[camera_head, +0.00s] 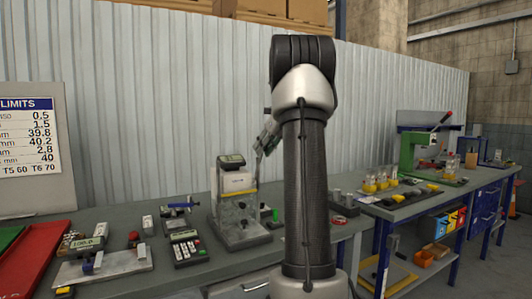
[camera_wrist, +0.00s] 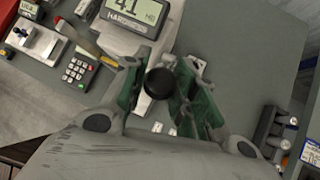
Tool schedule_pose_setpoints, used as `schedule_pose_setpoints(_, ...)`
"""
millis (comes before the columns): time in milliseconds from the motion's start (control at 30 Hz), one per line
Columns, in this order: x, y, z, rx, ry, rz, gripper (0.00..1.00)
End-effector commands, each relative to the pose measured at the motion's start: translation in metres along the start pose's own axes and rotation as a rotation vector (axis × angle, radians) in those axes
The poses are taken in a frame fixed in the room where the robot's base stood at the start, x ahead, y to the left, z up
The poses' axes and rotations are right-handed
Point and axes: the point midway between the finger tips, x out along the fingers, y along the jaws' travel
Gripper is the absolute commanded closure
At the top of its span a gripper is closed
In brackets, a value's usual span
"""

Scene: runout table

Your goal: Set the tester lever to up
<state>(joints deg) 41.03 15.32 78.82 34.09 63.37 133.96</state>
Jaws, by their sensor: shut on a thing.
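The hardness tester (camera_head: 236,205) stands on the bench left of my arm, a pale upright body with a yellow band and a display on top. Its display (camera_wrist: 137,17) reads about 4.1 HB in the wrist view. The tester lever shows as a round black knob (camera_wrist: 160,83) between the green-padded fingers of my gripper (camera_wrist: 158,92). My gripper (camera_head: 266,138) is shut on this lever knob, beside the tester's upper right side. The lever's shaft is mostly hidden, so its exact angle cannot be told.
A keypad device (camera_head: 187,247), a blue-handled tool (camera_head: 181,207) and a small gauge plate (camera_head: 103,266) lie left of the tester. Another bench with a green press (camera_head: 420,150) stands farther right. A ribbed wall is behind.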

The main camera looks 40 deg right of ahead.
Motion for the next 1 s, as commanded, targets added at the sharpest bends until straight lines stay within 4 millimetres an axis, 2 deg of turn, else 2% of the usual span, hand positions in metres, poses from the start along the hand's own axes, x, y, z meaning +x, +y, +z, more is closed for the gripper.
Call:
schedule_pose_setpoints(533,0.0004,-0.0006,0.0071,-0.001,-0.008,-0.002,1.00)
schedule_pose_setpoints(567,0.0004,-0.0006,0.0072,-0.001,-0.009,-0.002,0.71)
schedule_pose_setpoints(667,0.0004,-0.0006,0.0069,-0.001,-0.008,-0.002,0.53)
schedule_pose_setpoints(700,0.0004,-0.0006,0.0066,-0.001,-0.007,-0.002,0.49)
schedule_pose_setpoints(1000,-0.0002,-0.0006,0.0054,0.000,-0.004,0.000,0.49)
